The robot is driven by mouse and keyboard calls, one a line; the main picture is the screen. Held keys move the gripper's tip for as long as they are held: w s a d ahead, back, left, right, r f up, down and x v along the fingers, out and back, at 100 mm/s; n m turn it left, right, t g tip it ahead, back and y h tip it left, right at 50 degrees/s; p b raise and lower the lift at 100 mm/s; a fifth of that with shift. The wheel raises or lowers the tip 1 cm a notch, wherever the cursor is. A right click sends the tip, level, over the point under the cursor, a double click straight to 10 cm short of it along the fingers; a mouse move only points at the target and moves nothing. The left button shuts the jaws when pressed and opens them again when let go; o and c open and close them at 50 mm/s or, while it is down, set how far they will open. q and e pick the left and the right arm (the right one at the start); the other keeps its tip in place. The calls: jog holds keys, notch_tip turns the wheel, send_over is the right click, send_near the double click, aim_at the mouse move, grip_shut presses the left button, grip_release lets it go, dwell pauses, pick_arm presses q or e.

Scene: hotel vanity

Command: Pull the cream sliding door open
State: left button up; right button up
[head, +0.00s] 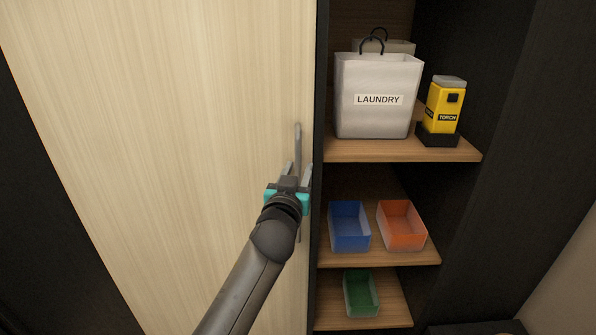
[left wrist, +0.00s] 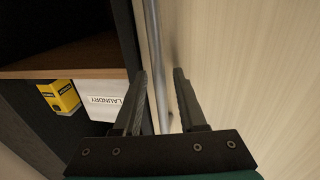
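The cream sliding door (head: 165,120) fills the left of the head view, with pale vertical grain. Its upright grey bar handle (head: 298,140) is near the door's right edge. My left gripper (head: 298,169) is at the handle, its two fingers pointing at the door. In the left wrist view the handle (left wrist: 155,45) runs between the two spread fingers of the gripper (left wrist: 161,82), with gaps visible, so it is not clamped. How deep the bar sits between the fingers is hard to tell. My right gripper is not in view.
Right of the door are open wooden shelves. A white laundry bag (head: 378,118) and a yellow torch (head: 442,108) stand on the upper shelf (head: 400,151). Blue (head: 350,240), orange (head: 402,238) and green (head: 361,305) bins sit lower. A dark panel (head: 322,200) edges the door.

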pick_arm(q)
grip_shut()
dwell(1.2)
